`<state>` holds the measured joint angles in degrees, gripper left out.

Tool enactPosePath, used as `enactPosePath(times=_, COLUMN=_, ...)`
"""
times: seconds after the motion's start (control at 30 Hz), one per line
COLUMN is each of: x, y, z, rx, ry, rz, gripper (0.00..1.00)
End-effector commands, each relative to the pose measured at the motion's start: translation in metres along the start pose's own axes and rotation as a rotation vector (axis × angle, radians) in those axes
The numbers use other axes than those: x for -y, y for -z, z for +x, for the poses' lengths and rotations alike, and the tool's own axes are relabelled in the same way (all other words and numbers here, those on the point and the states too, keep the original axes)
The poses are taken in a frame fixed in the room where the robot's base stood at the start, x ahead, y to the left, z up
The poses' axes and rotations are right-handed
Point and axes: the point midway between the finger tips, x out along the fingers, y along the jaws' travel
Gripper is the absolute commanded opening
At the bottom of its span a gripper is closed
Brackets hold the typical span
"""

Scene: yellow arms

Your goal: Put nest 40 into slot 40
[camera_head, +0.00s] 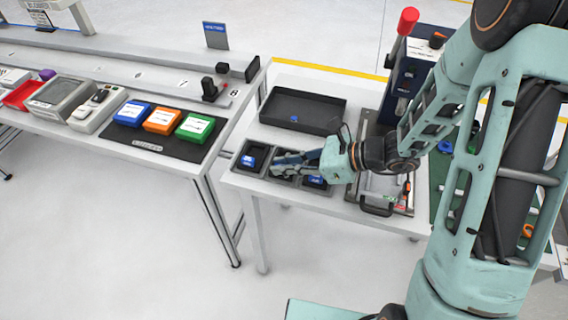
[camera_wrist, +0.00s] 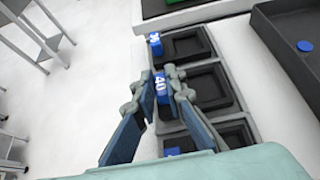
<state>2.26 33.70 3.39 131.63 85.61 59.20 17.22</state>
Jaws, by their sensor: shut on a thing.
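My gripper (camera_wrist: 161,75) is shut on a blue block marked 40 (camera_wrist: 162,88), which I take as nest 40. The block sits between my fingertips at the left edge of the middle dark compartment (camera_wrist: 190,92) in the wrist view. I cannot tell whether it touches the compartment or hangs above it. In the head view my gripper (camera_head: 282,160) reaches left over the row of compartments and hides the middle one. Similar blue pieces show at the far compartment (camera_wrist: 155,43) and, partly hidden, at the near one (camera_wrist: 172,152). No slot number is readable.
A dark open tray (camera_head: 303,109) with a small blue round piece (camera_head: 294,119) lies behind the compartments. A clear case with a dark handle (camera_head: 377,208) stands to the right. The left bench holds blue, orange and green boxes (camera_head: 162,121). A floor gap separates the tables.

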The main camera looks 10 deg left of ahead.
Motion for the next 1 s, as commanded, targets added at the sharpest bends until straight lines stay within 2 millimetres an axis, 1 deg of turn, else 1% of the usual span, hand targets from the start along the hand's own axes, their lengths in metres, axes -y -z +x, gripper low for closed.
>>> enactPosePath(times=0.17, x=0.0, y=0.003, z=0.002, rx=0.001, ry=0.0, rz=0.0, gripper=0.0)
enactPosePath(times=0.2, x=0.0, y=0.002, z=0.002, rx=0.001, ry=0.0, rz=-0.001, gripper=0.13)
enactPosePath(times=0.37, x=0.0, y=0.002, z=0.001, rx=0.001, ry=0.0, rz=0.0, gripper=0.31)
enactPosePath(times=0.63, x=0.0, y=0.003, z=0.001, rx=-0.001, ry=0.0, rz=0.0, gripper=0.31)
enactPosePath(times=0.73, x=0.001, y=0.002, z=-0.004, rx=0.0, ry=0.001, rz=-0.001, gripper=0.31)
enactPosePath(times=0.87, x=0.001, y=0.003, z=-0.023, rx=-0.001, ry=0.005, rz=0.0, gripper=0.31)
enactPosePath(times=1.0, x=0.002, y=0.003, z=-0.053, rx=-0.001, ry=0.007, rz=-0.001, gripper=0.31)
